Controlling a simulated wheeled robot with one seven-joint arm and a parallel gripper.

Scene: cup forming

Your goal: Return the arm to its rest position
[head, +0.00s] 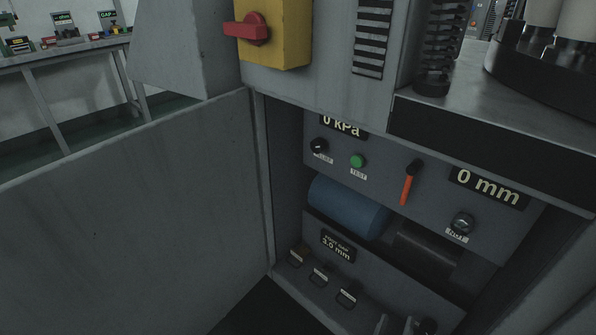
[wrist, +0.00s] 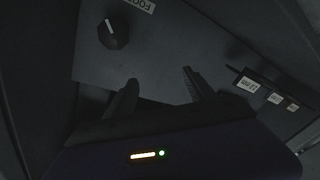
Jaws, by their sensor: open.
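My gripper (wrist: 158,80) shows in the wrist view with its two dark fingers spread apart and nothing between them. It is in front of a dark grey panel (wrist: 165,55). A black knob (wrist: 112,34) with a white pointer is on that panel, up and left of the fingers, near a white label that is partly cut off. The fingers look apart from the knob. In the head view I cannot clearly make out my arm or gripper.
An open machine cabinet holds a control panel (head: 385,180) with a green button (head: 358,161), an orange lever (head: 407,185) and a blue cylinder (head: 348,207). A large grey door (head: 130,220) stands open at left. Labelled blocks (head: 320,275) sit low inside.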

